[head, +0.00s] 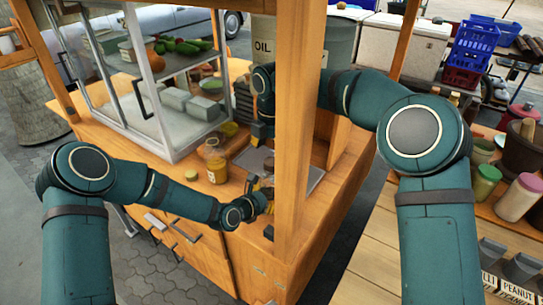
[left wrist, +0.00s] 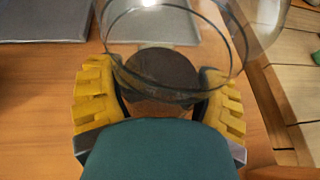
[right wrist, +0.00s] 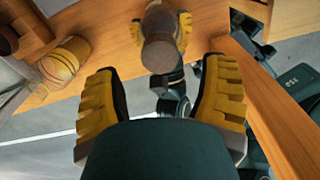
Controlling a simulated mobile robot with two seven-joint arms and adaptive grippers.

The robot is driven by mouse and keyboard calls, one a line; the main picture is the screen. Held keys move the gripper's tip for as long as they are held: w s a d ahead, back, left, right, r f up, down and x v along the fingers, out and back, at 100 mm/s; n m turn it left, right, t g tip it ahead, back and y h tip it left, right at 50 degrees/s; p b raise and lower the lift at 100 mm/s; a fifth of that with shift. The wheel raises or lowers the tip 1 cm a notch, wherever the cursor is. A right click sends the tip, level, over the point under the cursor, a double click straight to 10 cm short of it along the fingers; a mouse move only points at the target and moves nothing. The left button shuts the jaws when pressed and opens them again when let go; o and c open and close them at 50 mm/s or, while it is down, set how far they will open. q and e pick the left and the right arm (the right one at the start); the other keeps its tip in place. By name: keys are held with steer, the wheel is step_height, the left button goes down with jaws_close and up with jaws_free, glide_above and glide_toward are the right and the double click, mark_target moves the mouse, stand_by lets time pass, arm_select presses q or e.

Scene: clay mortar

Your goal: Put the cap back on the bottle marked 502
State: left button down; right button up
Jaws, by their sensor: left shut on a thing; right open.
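My left gripper (head: 262,185) is shut on a round, dark brown-topped thing (left wrist: 162,68) that stands between its yellow fingers (left wrist: 160,100). Clear glassy rims overlap this thing in the left wrist view. I cannot tell whether it is a bottle or a cap. It also shows in the right wrist view (right wrist: 160,50). My right gripper (right wrist: 160,105) is open and empty, facing the held thing from a short distance. In the head view the wooden post partly hides it. An amber jar (head: 215,165) stands on the counter. A small yellowish round lid (head: 191,175) lies beside it. No 502 marking is readable.
A wooden post (head: 300,130) rises close to both grippers. A glass case (head: 165,85) stands at the counter's back left. A grey tray (head: 312,178) lies behind the left gripper. The counter in front of the amber jar is mostly clear.

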mark_target(272, 161)
steer(key=shift+o, duration=0.2)
steer(key=n, duration=0.1)
steer(key=r+n, duration=0.1)
steer(key=n, duration=0.1)
steer(key=shift+a+r, duration=0.15)
steer(key=shift+r, duration=0.05)
step_height(272, 161, up, 2)
steer(key=n, duration=0.3)
steer(key=shift+n, duration=0.3)
steer(key=shift+f, duration=4.05)
